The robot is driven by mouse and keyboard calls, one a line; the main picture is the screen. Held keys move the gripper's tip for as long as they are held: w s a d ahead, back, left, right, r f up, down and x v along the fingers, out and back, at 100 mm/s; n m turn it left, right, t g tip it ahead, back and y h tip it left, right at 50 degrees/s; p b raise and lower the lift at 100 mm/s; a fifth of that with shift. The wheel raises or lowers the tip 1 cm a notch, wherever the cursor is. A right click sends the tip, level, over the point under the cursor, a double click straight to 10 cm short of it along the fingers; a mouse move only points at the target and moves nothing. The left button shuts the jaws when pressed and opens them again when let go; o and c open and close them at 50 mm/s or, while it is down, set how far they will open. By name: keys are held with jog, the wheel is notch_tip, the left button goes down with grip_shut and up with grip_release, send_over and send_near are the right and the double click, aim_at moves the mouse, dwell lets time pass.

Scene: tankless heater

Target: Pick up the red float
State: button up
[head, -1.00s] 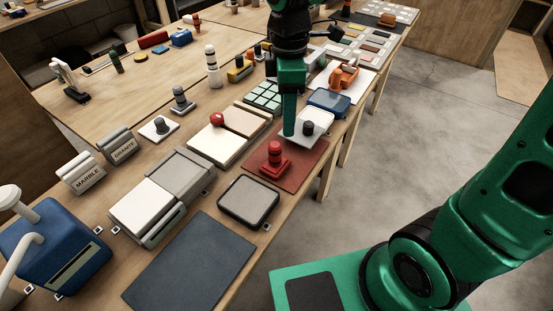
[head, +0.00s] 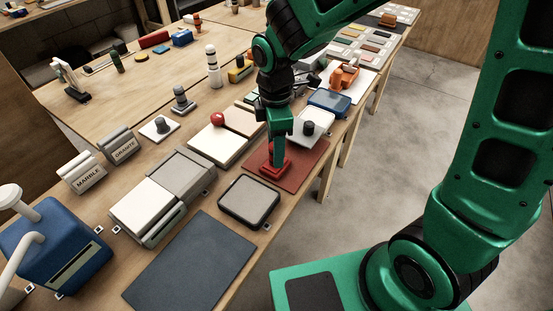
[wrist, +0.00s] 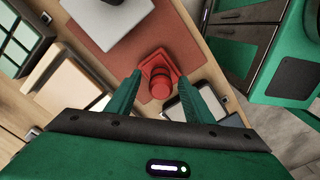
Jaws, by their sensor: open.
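The red float (wrist: 160,82) stands on a dark red mat (wrist: 118,62) on the wooden bench. It has a square base and a round knob on top. In the wrist view it lies between my two open fingers, near their tips. In the head view my gripper (head: 278,155) is right over the float and hides most of it; the base of the red float (head: 270,171) shows below the fingers. The mat (head: 302,170) shows to its right. My gripper is open, and I cannot tell whether a finger touches the float.
A white tray with a dark knob (head: 311,126) lies just behind the float. A grey-topped pad (head: 248,202) lies in front, with a dark slate-coloured mat (head: 190,262) nearer. The bench edge is close on the right.

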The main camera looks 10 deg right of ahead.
jog(key=shift+f, duration=0.4)
grip_shut()
